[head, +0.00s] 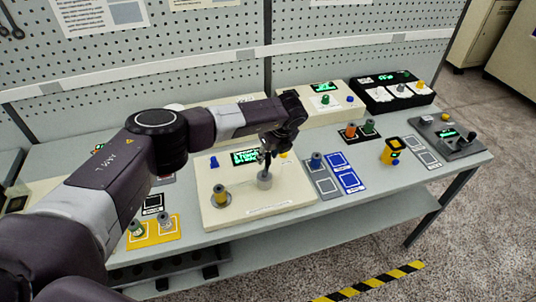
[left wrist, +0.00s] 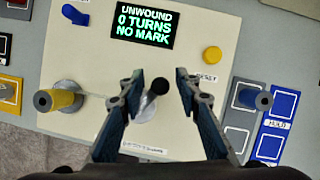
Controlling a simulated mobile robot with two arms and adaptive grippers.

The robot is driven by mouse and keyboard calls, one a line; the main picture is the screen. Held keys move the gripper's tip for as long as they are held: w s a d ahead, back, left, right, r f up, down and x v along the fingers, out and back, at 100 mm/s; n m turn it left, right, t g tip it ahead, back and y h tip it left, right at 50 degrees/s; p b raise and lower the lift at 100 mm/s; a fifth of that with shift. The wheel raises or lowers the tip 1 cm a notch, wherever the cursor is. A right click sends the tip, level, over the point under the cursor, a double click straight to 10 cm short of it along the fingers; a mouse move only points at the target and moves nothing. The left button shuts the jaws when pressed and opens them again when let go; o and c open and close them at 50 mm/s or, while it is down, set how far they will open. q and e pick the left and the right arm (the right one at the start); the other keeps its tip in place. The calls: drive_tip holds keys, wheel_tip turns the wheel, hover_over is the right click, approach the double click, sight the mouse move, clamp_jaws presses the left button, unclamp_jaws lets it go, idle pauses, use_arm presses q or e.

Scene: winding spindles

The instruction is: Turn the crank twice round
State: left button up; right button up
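The crank (left wrist: 160,87) shows in the left wrist view as a black knob above a pale grey cylinder, on a cream winder box (head: 290,190). In the head view the grey cylinder (head: 264,181) stands just below my gripper. My left gripper (left wrist: 158,90) points down with its fingers apart, one on each side of the knob; I see gaps and no contact. It also shows in the head view (head: 267,155). The display (left wrist: 146,25) reads UNWOUND, 0 TURNS, NO MARK. A yellow spool (left wrist: 58,99) sits at the box's left. My right gripper is out of view.
A blue lever (left wrist: 75,14) and a yellow reset button (left wrist: 212,54) flank the display. A blue-topped spool (head: 316,160) stands on a pad right of the box. Yellow pads with spools (head: 163,225) lie at left. Other stations and a yellow device (head: 391,151) stand farther right.

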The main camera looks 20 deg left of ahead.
use_arm(q)
clamp_jaws()
